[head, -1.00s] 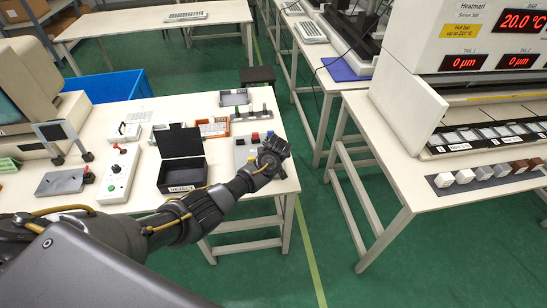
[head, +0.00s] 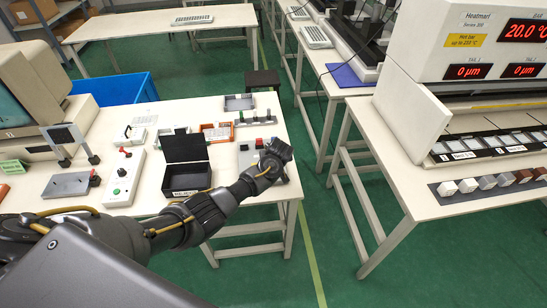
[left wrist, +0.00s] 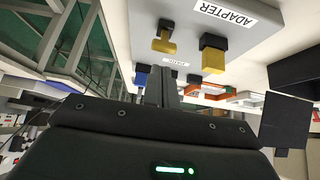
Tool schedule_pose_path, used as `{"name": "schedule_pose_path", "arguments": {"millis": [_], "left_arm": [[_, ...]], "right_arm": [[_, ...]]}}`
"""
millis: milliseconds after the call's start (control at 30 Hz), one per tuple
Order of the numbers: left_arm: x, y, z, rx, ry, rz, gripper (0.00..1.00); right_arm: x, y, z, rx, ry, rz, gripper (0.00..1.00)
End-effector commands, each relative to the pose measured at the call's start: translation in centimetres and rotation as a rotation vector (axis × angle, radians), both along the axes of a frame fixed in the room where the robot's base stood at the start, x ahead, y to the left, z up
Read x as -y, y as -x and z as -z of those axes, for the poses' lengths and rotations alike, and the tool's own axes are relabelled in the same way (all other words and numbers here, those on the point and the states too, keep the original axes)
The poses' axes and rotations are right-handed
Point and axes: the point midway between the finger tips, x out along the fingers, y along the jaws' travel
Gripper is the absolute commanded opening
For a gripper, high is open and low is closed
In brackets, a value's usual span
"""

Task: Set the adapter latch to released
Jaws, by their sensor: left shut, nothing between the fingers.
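The adapter unit is a light grey box (left wrist: 225,35) with a label reading ADAPTER, in the left wrist view. A yellow lever-like part with a dark base (left wrist: 165,38) and a yellow block with a dark cap (left wrist: 213,55) sit on it. I cannot tell which is the latch or how it is set. In the head view the grey box (head: 247,158) is at the bench's right end, partly hidden by my left gripper (head: 277,150). The left gripper's fingers (left wrist: 161,86) are shut and empty, close to the box; contact is unclear. My right gripper is not in view.
An open black box (head: 186,178) and a white switch panel (head: 123,180) stand left of the grey box. An orange-framed tray (head: 217,132) and a grey rack (head: 256,119) lie behind. A floor gap separates the right-hand machine bench (head: 425,200).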

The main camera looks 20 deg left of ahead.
Motion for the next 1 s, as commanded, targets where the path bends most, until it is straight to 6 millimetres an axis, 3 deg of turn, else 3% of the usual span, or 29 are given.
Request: {"name": "schedule_pose_path", "arguments": {"millis": [133, 300, 567, 733, 1000], "left_arm": [[-0.6, -0.6, -0.5, 0.001, 0.001, -0.002, 0.0], [-2.9, -2.1, -1.7, 0.003, 0.001, -0.015, 0.0], [-0.4, 0.9, -5.4, 0.004, 0.0, -0.001, 0.0], [0.6, 2.4, -7.6, 0.004, -0.001, 0.0, 0.0], [1.0, 3.7, -8.9, 0.001, 0.0, -0.006, 0.0]], "right_arm": [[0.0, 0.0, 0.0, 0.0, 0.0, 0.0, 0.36], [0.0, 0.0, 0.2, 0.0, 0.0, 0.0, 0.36], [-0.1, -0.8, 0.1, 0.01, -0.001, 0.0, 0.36], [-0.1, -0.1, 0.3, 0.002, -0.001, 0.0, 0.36], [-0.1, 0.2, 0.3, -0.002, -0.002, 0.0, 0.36]]}}
